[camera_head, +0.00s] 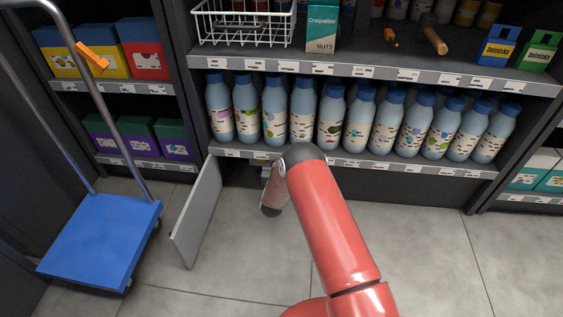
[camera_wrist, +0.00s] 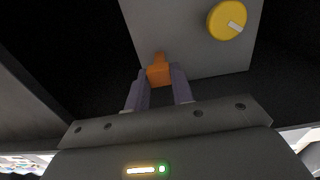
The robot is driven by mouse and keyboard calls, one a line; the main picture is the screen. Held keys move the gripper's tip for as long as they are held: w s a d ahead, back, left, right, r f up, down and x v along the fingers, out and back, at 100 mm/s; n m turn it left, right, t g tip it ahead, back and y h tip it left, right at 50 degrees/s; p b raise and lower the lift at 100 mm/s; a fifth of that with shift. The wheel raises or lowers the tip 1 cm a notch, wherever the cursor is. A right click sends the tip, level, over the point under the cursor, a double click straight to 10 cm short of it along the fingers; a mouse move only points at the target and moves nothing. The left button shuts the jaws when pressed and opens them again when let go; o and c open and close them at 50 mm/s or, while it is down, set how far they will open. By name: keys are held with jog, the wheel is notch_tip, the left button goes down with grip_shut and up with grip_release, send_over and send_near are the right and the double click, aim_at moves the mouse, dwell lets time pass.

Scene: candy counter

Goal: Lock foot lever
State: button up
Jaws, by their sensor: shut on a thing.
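A small orange lever (camera_wrist: 158,72) stands out from a light grey panel (camera_wrist: 190,45) in the wrist view. It looks like the foot lever. My gripper (camera_wrist: 161,84) has its two purple-grey fingers on either side of the lever and is shut on it. In the head view my gripper is at the dark opening under the lowest shelf, mostly hidden by my red arm, and the lever cannot be seen there. Whether the lever is locked cannot be told.
A yellow knob (camera_wrist: 227,20) sits on the panel, right of the lever. A grey door (camera_head: 197,213) stands open left of my arm. Blue bottles (camera_head: 330,113) line the shelf above. A blue trolley (camera_head: 100,235) stands at left. The floor (camera_head: 420,245) at right is clear.

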jog(key=o, duration=1)
jog(key=p+v, duration=0.1)
jog(key=v, duration=0.6)
jog(key=shift+s+a, duration=0.1)
jog(key=shift+s, duration=0.3)
jog(key=shift+s, duration=0.1)
